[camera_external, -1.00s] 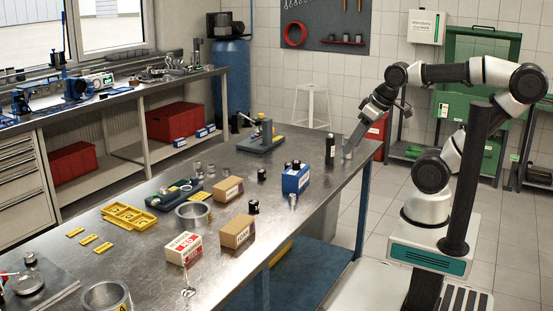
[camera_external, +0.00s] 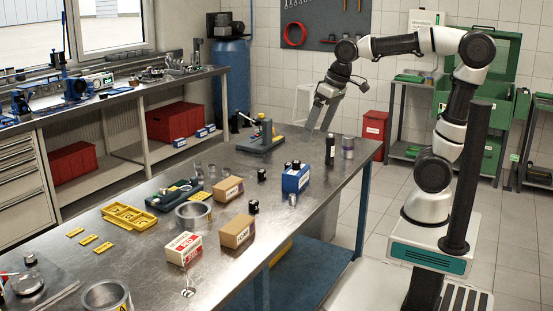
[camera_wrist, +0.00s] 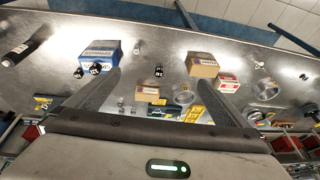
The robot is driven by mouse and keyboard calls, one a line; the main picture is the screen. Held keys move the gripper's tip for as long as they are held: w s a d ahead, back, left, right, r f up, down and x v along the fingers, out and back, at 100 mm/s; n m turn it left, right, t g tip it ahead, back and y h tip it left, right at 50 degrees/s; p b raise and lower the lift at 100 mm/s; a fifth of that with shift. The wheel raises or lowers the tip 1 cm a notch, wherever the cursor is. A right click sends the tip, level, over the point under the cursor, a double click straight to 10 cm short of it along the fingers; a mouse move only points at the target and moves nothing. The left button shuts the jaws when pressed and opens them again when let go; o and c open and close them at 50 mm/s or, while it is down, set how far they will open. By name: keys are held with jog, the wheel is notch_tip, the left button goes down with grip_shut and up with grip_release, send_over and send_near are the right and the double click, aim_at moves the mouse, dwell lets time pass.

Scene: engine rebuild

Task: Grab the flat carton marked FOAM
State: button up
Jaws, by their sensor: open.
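Two brown cartons sit on the steel bench. The nearer one (camera_external: 237,233) has a side label that seems to begin with FO; it also shows in the wrist view (camera_wrist: 203,65). The other carton (camera_external: 228,189) is farther along the bench and shows in the wrist view (camera_wrist: 148,94); its label is too small to read. My gripper (camera_external: 322,129) is open and empty above the far end of the bench, well apart from both cartons. Its spread fingers also show in the wrist view (camera_wrist: 165,78).
A red-and-white box (camera_external: 183,249) stands close beside the nearer carton. A blue box (camera_external: 296,179), a black bottle (camera_external: 329,149), a silver can (camera_external: 348,147) and a metal ring (camera_external: 193,215) stand on the bench. Yellow trays (camera_external: 130,217) lie at left.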

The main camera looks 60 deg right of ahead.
jog(key=w+a+f+g, duration=0.2)
jog(key=w+a+f, duration=0.1)
jog(key=w+a, duration=0.75)
jog(key=g, duration=0.2)
send_over(236, 223)
notch_tip(236, 223, down, 9)
jog(key=shift+h, duration=0.4)
notch_tip(236, 223, down, 10)
jog(key=shift+w+f, duration=0.15)
jog(key=shift+f, duration=3.05)
jog(key=shift+c, duration=0.3)
jog(key=c, duration=0.8)
jog(key=shift+c, duration=0.2)
jog(key=shift+r, duration=0.1)
